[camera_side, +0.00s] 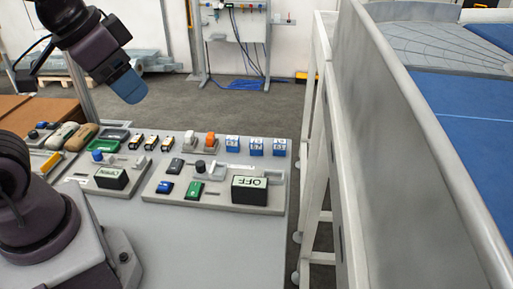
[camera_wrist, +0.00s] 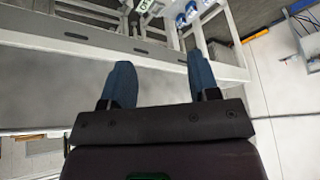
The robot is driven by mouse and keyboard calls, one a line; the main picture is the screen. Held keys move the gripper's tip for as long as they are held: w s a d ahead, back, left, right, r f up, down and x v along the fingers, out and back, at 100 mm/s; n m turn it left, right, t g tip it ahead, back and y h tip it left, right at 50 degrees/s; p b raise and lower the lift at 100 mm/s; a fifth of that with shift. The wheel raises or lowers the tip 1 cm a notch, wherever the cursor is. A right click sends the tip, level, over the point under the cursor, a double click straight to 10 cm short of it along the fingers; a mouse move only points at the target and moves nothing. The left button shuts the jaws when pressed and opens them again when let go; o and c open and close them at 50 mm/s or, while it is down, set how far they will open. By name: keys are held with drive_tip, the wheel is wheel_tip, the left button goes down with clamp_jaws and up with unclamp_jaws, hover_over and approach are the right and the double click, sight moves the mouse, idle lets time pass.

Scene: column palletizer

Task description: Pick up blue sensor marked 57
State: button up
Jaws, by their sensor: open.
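Three small blue sensors with white number labels stand in a row at the back right of the grey bench in the side view: a left one (camera_side: 232,144), a middle one (camera_side: 256,147) and a right one (camera_side: 279,147). Their numbers are too small to read surely, so I cannot tell which is marked 57. Blue-and-white blocks (camera_wrist: 181,19) also show at the top of the wrist view, partly cut off. My gripper (camera_side: 130,89) is high above the bench's back left, away from the sensors. In the wrist view its two blue fingers (camera_wrist: 162,85) are apart with nothing between them.
The bench holds a black box marked OFF (camera_side: 249,190), a second display box (camera_side: 111,178), an orange-and-white part (camera_side: 210,142) and several small modules. A tall metal-sided conveyor frame (camera_side: 400,150) stands right of the bench.

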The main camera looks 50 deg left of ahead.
sight(256, 141)
drive_tip(key=w+a+f+m+g+y, duration=0.1)
drive_tip(key=w+a+f+m+y, duration=0.45)
drive_tip(key=w, duration=0.35)
drive_tip(key=w+a+f+m+g+y, duration=0.2)
drive_tip(key=w+a+f+m+y, duration=0.3)
drive_tip(key=w, duration=0.4)
drive_tip(key=w+d+f+m+t, duration=0.1)
drive_tip(key=w+f+m+t, duration=0.1)
drive_tip(key=f+m, duration=0.3)
drive_tip(key=w+d+f+m+t, duration=0.2)
drive_tip(key=w+f+m, duration=0.3)
drive_tip(key=f, duration=0.3)
drive_tip(key=w+d+f+m+t, duration=0.1)
drive_tip(key=w+f+m+t, duration=0.1)
drive_tip(key=f+m, duration=0.3)
drive_tip(key=shift+w+d+f+h, duration=0.15)
drive_tip(key=shift+w+f+h, duration=0.1)
drive_tip(key=shift+w+f, duration=0.45)
drive_tip(key=x, duration=0.7)
drive_tip(key=shift+w, duration=0.35)
drive_tip(key=c, duration=0.7)
